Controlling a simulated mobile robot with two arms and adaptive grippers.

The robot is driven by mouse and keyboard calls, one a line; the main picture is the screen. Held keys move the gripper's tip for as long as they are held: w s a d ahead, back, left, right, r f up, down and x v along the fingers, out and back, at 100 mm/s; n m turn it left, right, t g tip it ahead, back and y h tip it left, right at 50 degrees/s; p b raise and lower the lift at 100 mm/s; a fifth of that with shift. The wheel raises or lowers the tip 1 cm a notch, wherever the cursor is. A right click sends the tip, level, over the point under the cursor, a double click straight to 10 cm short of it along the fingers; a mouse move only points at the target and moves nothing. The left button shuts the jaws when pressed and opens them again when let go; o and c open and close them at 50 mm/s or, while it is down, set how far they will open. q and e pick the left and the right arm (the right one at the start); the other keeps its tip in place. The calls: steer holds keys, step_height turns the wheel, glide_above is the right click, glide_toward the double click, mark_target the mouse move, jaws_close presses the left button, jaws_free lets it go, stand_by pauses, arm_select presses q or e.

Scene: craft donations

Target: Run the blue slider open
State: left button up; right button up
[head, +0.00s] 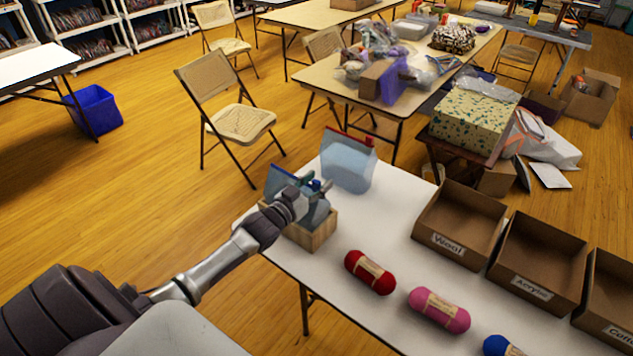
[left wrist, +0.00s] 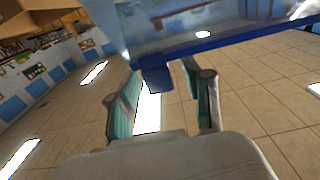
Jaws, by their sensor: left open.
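A clear bag (head: 318,214) with a blue top strip stands upright in a wooden holder (head: 313,239) at the table's left end. My left gripper (head: 314,186) is at the top of this bag and covers part of it. In the left wrist view the blue slider (left wrist: 156,79) sits on the blue strip (left wrist: 230,42), between my open left fingers (left wrist: 165,76). I cannot tell whether either finger touches it. How far the bag is open is hidden. My right gripper is not in view.
A second clear bag (head: 347,167) with a red top strip stands just behind. Red yarn (head: 370,272), pink yarn (head: 439,309) and blue yarn (head: 502,346) lie in front. Labelled cardboard bins (head: 460,224) line the table's right side. The table's middle is clear.

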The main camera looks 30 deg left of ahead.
arm_select(q)
jaws_close()
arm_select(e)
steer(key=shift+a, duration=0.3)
